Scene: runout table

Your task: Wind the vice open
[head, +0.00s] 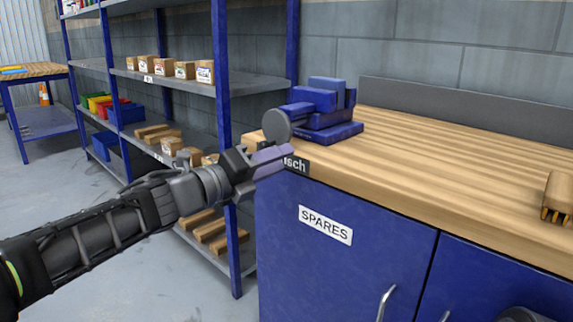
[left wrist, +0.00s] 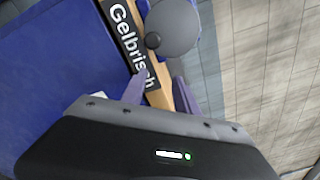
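The blue vice (head: 322,108) stands on the far left corner of the wooden bench top. A round grey handwheel (head: 276,126) is on its front-left side. My left gripper (head: 286,156) is just below the wheel, in front of the bench edge.
The wooden bench top (head: 430,165) is mostly clear, with a wooden brush (head: 557,197) at right. Below is a blue cabinet (head: 340,270) with a SPARES label. A "Gelbrisch" label (left wrist: 128,40) is on the bench edge. Blue-framed shelves (head: 222,100) with boxes stand behind my left arm.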

